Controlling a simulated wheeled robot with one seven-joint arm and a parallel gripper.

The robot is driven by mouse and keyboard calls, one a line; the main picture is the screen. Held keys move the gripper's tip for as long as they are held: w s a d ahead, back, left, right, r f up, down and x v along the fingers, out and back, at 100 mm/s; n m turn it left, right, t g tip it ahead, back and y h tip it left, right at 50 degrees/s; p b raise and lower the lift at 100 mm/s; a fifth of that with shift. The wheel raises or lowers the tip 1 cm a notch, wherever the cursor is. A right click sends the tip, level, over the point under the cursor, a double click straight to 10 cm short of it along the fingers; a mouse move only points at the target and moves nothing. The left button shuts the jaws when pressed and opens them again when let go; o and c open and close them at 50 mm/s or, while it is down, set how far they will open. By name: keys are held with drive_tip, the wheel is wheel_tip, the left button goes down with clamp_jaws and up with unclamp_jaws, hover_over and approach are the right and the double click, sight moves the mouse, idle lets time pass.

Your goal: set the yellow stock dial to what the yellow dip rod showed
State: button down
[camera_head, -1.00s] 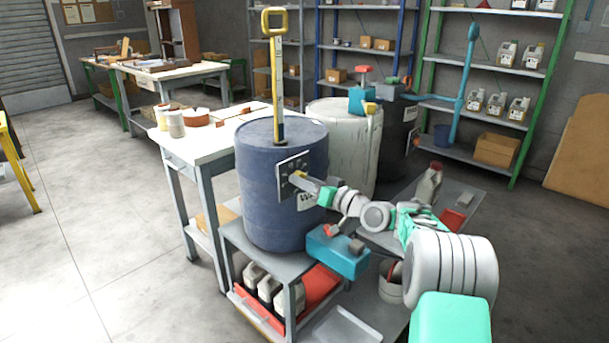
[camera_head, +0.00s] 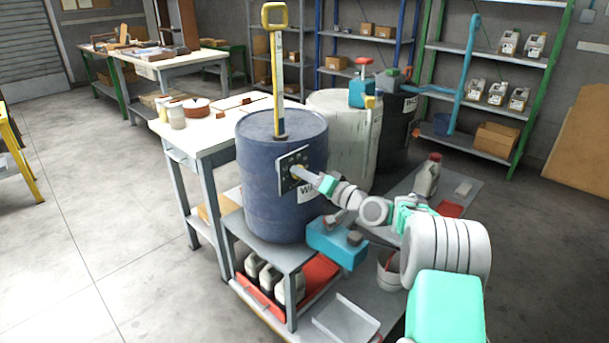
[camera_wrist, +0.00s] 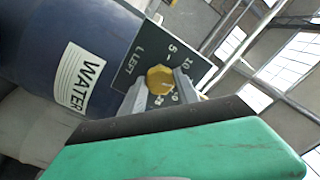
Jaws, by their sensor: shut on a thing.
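The blue drum (camera_head: 268,190) stands on a grey cart and carries a white WATER label, clear in the wrist view (camera_wrist: 80,78). The yellow dip rod (camera_head: 278,80) stands upright in its lid, loop handle on top; its marks are too small to read. The drum's dark dial plate (camera_head: 286,179) faces my arm. In the wrist view the yellow dial (camera_wrist: 160,77) sits on this plate (camera_wrist: 135,70), with numbers including 5 and 10 around it. My gripper (camera_wrist: 161,86) is shut on the yellow dial, a finger on each side. The dial's pointer setting cannot be read.
A pale drum (camera_head: 335,135) and a black drum (camera_head: 398,130) stand behind. A white-topped workbench (camera_head: 210,135) is behind the blue drum at left. The floor at left is free.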

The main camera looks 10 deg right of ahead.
drive_tip(key=c, duration=0.9)
unclamp_jaws()
drive_tip(key=v, duration=0.7)
drive_tip(key=shift+s+d, duration=0.25)
drive_tip(key=shift+s, duration=0.05)
